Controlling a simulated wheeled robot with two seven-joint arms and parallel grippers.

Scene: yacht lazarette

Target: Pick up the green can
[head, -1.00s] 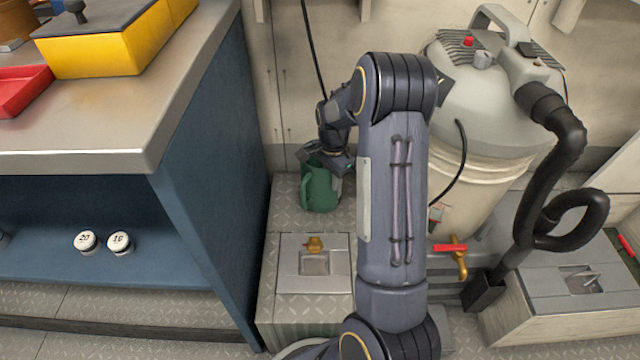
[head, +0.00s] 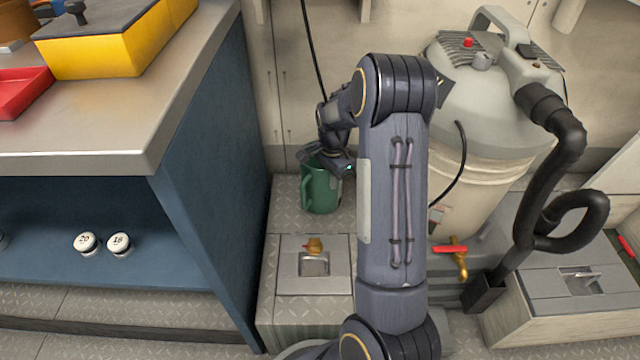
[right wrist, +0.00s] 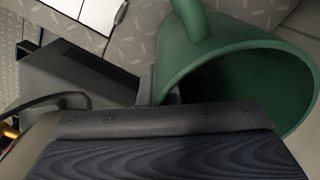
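The green can (head: 320,192) stands upright on the grey tread-plate ledge, its handle toward the left in the head view. My right gripper (head: 328,162) is down at the can's rim, reaching it from behind my forearm. In the right wrist view the can (right wrist: 230,58) shows its dark open mouth close up. A dark finger of the right gripper (right wrist: 140,88) lies right beside the can's wall there. The other finger is not clearly seen, so whether they are closed on the can is unclear. My left gripper is out of view.
A blue cabinet with a metal worktop (head: 190,95) stands left of the can. A large pale vacuum drum (head: 485,150) with a black hose stands to the right. A latched hatch (head: 312,275) lies in front of the can, and a wall is close behind.

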